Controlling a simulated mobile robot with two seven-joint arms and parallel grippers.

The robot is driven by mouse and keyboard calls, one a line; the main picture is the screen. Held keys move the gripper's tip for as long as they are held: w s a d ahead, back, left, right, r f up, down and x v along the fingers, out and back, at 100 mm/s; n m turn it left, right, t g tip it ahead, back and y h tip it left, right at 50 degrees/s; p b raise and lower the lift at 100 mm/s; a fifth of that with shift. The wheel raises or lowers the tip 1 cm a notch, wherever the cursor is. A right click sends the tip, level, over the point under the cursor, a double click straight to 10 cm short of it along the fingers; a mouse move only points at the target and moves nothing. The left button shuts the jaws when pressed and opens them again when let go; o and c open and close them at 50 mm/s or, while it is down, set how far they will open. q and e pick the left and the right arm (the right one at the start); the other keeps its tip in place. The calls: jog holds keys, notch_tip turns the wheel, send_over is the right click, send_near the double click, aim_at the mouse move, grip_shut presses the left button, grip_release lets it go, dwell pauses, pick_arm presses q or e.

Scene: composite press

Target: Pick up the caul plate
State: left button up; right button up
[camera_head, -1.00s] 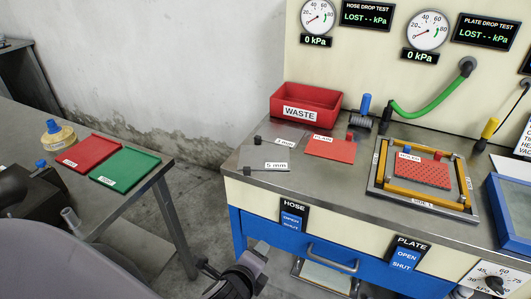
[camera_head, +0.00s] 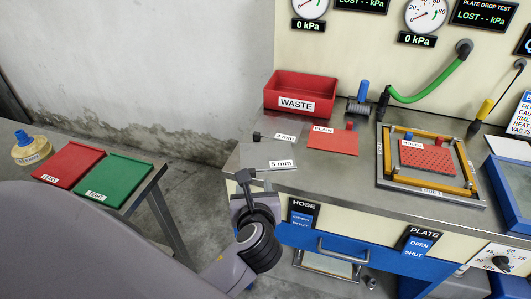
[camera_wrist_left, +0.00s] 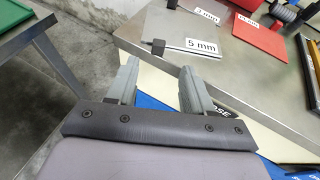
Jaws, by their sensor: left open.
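A thin grey plate marked "5 mm" (camera_head: 262,158) lies at the left end of the steel bench. A dark block (camera_head: 243,174) sits at its left edge. No label reads "caul". The 5 mm plate also shows in the left wrist view (camera_wrist_left: 205,60), with its dark block (camera_wrist_left: 158,47) ahead of the gap between my fingers. My left gripper (camera_wrist_left: 160,82) is open and empty, apart from the plate at the bench's front left corner. The right gripper is not in view.
A red waste bin (camera_head: 300,94) stands behind the plates. A red "plain" sheet (camera_head: 335,140) lies to their right, then a yellow-barred frame (camera_head: 432,190) with a red holed sheet. A side table at left holds red (camera_head: 70,165) and green (camera_head: 115,180) trays.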

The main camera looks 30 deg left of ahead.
aim_at(252, 173)
pick_arm(q)
jog(key=x, duration=0.7)
jog(key=shift+a+r, duration=0.1)
jog(key=shift+r, duration=0.1)
grip_shut()
